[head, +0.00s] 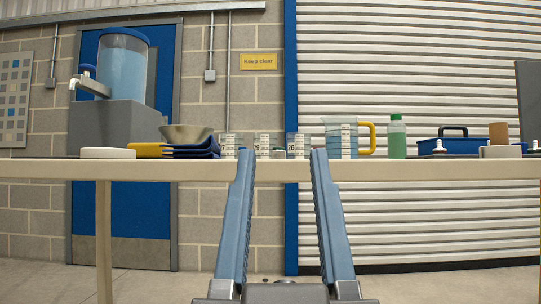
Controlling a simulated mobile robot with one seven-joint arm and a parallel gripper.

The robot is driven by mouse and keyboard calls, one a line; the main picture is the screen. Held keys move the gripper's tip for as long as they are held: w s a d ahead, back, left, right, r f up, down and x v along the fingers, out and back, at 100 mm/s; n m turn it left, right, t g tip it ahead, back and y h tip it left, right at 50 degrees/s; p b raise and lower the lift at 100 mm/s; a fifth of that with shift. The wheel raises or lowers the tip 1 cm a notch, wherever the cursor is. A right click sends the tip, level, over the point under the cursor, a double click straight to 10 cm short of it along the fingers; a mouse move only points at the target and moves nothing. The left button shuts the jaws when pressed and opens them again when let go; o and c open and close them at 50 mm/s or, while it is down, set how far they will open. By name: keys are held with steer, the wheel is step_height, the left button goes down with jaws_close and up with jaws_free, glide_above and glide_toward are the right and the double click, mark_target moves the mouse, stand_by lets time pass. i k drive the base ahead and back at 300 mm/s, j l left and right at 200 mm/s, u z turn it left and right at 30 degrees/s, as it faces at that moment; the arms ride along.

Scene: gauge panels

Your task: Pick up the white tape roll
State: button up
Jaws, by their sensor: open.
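A low, white, round thing (108,153) lies flat near the left end of the table (200,170) and looks like the white tape roll. A similar low whitish thing (500,152) lies near the right end. Both are seen edge-on, so I cannot tell for sure which is the tape roll. My gripper (280,155) is open and empty, its two blue fingers pointing at the table's front edge in the middle of the view. It is apart from both white things, well right of the left one and well left of the right one.
Behind the fingers stand clear labelled containers (298,145). A blue-liquid jug (341,138), green bottle (397,137) and blue tote (455,146) stand to the right. A metal bowl (186,133), blue trays (195,150) and a large dispenser (122,75) stand to the left.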

mark_target(499, 148)
steer(key=k+j+z, duration=0.1)
steer(key=z, duration=0.4)
steer(key=k+z, duration=0.1)
steer(key=z, duration=0.4)
